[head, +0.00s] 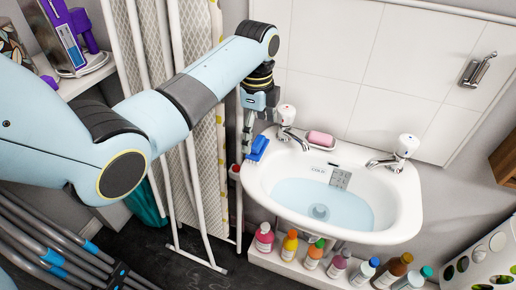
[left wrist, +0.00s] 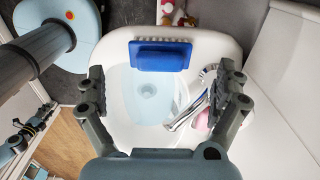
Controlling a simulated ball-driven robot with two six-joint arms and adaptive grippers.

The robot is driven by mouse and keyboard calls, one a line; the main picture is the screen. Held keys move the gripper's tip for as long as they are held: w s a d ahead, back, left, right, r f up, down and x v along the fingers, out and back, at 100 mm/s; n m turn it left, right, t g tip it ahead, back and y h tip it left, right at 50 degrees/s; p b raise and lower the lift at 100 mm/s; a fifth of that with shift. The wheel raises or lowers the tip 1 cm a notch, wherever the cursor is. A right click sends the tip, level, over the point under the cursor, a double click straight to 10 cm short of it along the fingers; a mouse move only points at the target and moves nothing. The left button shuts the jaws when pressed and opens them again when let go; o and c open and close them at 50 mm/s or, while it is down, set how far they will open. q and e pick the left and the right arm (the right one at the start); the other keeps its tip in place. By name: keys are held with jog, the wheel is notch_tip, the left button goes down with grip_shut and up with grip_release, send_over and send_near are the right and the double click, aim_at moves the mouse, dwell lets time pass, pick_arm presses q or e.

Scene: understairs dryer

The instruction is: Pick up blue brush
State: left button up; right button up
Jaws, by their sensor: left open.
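The blue brush (head: 258,148) lies on the left rim of the white sink (head: 405,215) in the head view. In the left wrist view the brush (left wrist: 160,55) lies across the rim, ahead of the fingertips. My left gripper (head: 252,122) is above and close to the brush, pointing down. In the left wrist view my left gripper (left wrist: 165,85) is open, with its two fingers wide apart and nothing between them but the view of the sink. I cannot tell whether the fingers touch the brush. My right gripper is not in view.
A tap (head: 287,125) stands just right of my left gripper, with pink soap (head: 320,138) beyond it. Another tap (head: 400,152) is at right. Several bottles (head: 314,252) stand below the sink. A folded ironing board (head: 200,130) stands close at left.

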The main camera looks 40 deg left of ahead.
aim_at(258, 141)
pick_arm(q)
notch_tip(258, 141, down, 5)
jog(key=shift+d+r, duration=0.1)
jog(key=c, duration=1.3)
jog(key=shift+w+r, duration=0.1)
jog(key=shift+r, duration=0.4)
notch_tip(258, 141, up, 3)
jog(key=shift+f, duration=0.15)
jog(key=d+r, duration=0.2)
jog(key=d, duration=0.2)
jog(key=d+r, duration=0.5)
jog(key=d, duration=0.2)
jog(key=shift+d+r, duration=0.2)
jog(key=shift+d, duration=0.15)
